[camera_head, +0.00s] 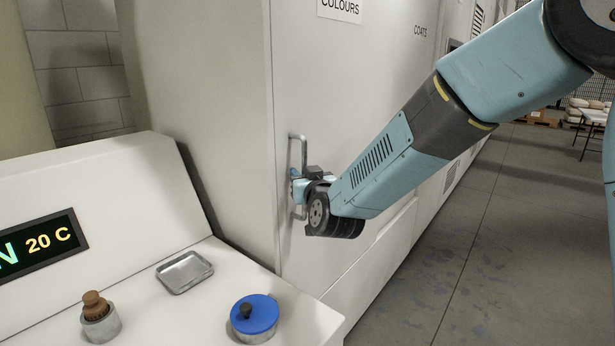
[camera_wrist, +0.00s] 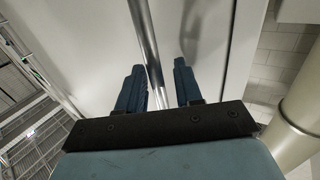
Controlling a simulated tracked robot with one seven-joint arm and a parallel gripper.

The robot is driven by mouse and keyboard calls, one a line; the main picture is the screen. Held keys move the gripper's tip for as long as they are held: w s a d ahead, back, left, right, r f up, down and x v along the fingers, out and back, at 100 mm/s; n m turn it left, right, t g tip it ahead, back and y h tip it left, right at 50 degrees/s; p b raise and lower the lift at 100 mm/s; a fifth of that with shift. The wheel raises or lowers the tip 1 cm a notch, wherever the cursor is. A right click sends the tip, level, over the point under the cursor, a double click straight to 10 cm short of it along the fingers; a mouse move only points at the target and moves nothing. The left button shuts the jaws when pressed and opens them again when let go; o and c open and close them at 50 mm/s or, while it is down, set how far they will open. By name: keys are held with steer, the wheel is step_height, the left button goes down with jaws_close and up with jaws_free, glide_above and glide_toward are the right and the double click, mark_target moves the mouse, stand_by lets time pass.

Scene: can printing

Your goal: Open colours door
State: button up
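The colours door (camera_head: 225,90) is a pale cabinet front with a "COLOURS" label (camera_head: 341,7) at its top. It looks closed. A metal bar handle (camera_head: 304,150) stands upright on it. My gripper (camera_head: 299,188) is at the handle, with my wrist hiding part of the bar in the head view. In the wrist view, my gripper (camera_wrist: 160,68) is open, with two dark blue fingers apart. The handle bar (camera_wrist: 146,40) runs between them, nearer the left finger, with a clear gap to the right one.
A white console (camera_head: 60,190) with a temperature display (camera_head: 45,243) stands at the left. It holds a metal tray (camera_head: 184,271), a blue-lidded pot (camera_head: 254,318) and a brown-topped weight (camera_head: 99,318). Open floor (camera_head: 480,240) lies to the right.

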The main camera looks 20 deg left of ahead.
jaws_close()
steer(key=shift+s, duration=0.1)
stand_by(0.3)
